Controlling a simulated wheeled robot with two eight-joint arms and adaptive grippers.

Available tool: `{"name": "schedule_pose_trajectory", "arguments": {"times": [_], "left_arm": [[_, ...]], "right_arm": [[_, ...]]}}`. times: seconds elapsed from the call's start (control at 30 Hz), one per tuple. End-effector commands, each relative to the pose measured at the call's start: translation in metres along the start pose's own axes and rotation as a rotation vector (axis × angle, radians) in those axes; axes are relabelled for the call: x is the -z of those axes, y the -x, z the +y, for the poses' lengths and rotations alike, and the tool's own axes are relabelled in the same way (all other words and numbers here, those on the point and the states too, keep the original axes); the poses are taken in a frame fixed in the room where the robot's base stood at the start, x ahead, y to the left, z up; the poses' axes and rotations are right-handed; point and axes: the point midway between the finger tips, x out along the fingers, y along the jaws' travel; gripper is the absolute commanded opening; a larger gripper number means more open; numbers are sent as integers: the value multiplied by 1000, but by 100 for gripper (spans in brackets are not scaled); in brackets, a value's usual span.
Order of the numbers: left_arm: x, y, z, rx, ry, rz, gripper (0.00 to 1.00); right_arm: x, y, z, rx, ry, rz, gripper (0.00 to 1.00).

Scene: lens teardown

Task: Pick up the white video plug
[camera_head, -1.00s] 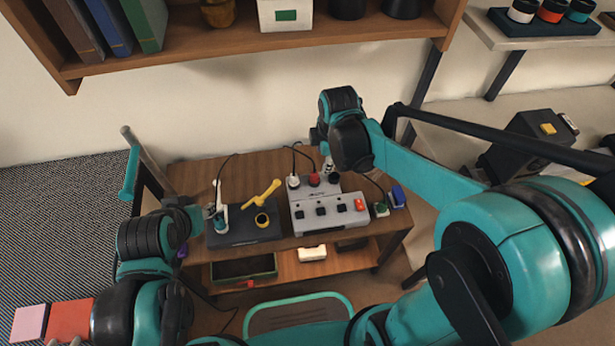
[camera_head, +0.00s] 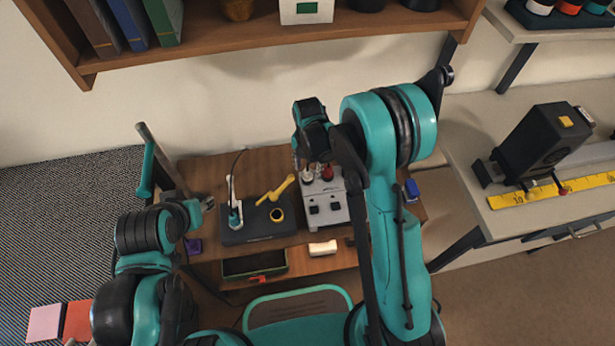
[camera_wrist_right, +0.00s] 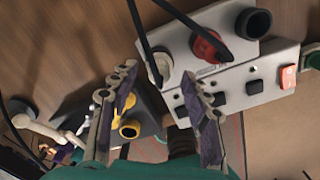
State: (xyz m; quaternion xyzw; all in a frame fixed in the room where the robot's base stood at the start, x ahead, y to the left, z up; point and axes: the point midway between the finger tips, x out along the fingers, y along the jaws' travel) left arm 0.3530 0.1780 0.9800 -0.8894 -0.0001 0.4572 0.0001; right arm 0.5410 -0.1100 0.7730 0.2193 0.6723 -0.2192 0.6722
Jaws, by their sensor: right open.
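The white video plug (camera_head: 307,177) stands in the back left of the grey switch box (camera_head: 327,208), with a dark cable rising from it. In the right wrist view the white plug (camera_wrist_right: 160,67) lies just beyond and between the fingertips of my right gripper (camera_wrist_right: 159,80), which is open and empty. In the head view my right gripper (camera_head: 309,163) is above the plug, partly hidden by its own wrist; I cannot tell whether it touches. My left gripper (camera_head: 207,203) is at the table's left side, away from the plug; its jaws are too small to read.
A red plug (camera_wrist_right: 207,45) sits close beside the white one, with a black socket (camera_wrist_right: 253,22) beyond. Loose cables cross near the right fingers. A dark mat (camera_head: 257,232) with a yellow-handled tool (camera_head: 276,189) lies left of the box.

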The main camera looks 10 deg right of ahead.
Motion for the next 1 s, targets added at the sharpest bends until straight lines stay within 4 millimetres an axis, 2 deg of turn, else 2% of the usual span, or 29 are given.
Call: {"name": "schedule_pose_trajectory", "arguments": {"times": [0.03, 0.1, 0.33, 0.37, 0.53, 0.87, 1.0], "left_arm": [[-5, -7, 0, 0, 0, 0, 40], [-7, -9, 0, 0, 0, 0, 40], [-6, -8, 0, 0, 0, 0, 40], [-6, -8, 0, 0, 0, 0, 40], [-6, -8, 0, 0, 0, 0, 40], [-6, -8, 0, 0, 0, 0, 40], [-3, -5, 0, 0, 0, 0, 40]], "right_arm": [[0, -13, 0, 0, 0, 0, 48], [0, -21, 0, 0, 0, 0, 48], [0, -22, 0, 0, -1, 0, 48], [0, -22, 0, 0, -1, 0, 45], [0, -22, 0, 0, -1, 0, 0], [0, -21, 0, -1, -1, -1, 0], [0, -14, 0, -1, -1, -1, 0]]}}
